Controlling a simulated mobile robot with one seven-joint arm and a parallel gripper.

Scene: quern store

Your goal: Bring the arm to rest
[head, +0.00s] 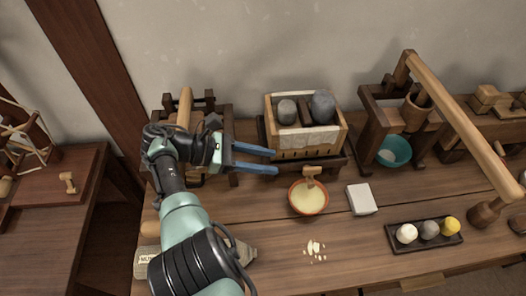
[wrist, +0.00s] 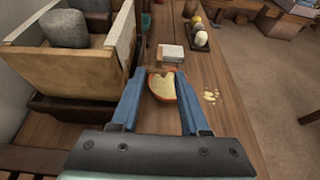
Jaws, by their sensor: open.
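My arm reaches over the left part of the wooden bench (head: 345,235). My gripper (head: 274,162) has blue fingers that stand apart with nothing between them in the head view. In the wrist view the open fingers (wrist: 160,78) frame an orange bowl (wrist: 162,88), which lies farther off beyond them. In the head view the bowl (head: 308,204) holds pale yellow contents and a small wooden tool (head: 311,176), to the lower right of the fingertips. The gripper seems to be above the bench, touching nothing that I can make out.
A wooden box with grey stones (head: 283,140) stands behind the fingers. A white block (head: 361,199), pale crumbs (head: 314,249) and a dark tray with three balls (head: 395,246) lie to the right. A wooden frame with a long pole (head: 455,112) rises at right. The bench's front middle is mostly clear.

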